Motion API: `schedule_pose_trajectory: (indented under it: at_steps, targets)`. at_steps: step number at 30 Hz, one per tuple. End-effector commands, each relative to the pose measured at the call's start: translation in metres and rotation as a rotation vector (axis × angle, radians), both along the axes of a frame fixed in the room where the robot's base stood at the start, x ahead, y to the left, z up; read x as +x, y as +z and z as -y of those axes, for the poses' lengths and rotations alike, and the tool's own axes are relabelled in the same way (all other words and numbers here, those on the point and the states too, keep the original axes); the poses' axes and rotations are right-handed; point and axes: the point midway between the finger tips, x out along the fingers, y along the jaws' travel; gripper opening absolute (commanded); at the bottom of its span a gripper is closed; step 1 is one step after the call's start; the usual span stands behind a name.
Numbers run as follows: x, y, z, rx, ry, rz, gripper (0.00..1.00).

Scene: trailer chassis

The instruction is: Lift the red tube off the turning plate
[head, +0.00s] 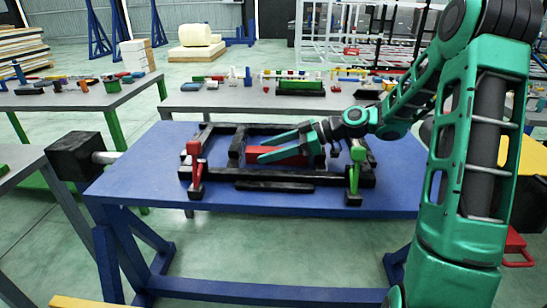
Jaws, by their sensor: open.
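A red block-like piece (291,161), likely the red tube, lies inside the black chassis frame (330,181) on the blue table. My gripper (261,150) reaches in from the right with its green fingers spread and pointing left. The fingers pass over or beside the red piece and partly hide it. I cannot tell whether they touch it. Nothing is clearly held between them. I cannot make out the turning plate; the fingers and frame may hide it.
A red upright (195,170) and a green upright (355,176) stand at the frame's front ends. A black block (78,156) sits at the blue table's left edge. The table's front strip (270,203) is clear. Grey tables with small parts stand behind.

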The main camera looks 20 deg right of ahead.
Motion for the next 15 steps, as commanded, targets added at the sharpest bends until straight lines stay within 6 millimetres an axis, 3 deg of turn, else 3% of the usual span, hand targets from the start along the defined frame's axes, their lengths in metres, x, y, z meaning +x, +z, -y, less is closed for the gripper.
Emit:
schedule_pose_trajectory:
  at_steps: [2, 9, 15]
  targets:
    - [0.0, 0.0001, 0.0003, 0.0, 0.0, 0.0, 0.53]
    - [0.0001, 0.0001, 0.0007, 0.0, 0.0, 0.0, 0.0]
    - [0.0001, 0.0006, 0.0006, 0.001, -0.001, 0.001, 0.0]
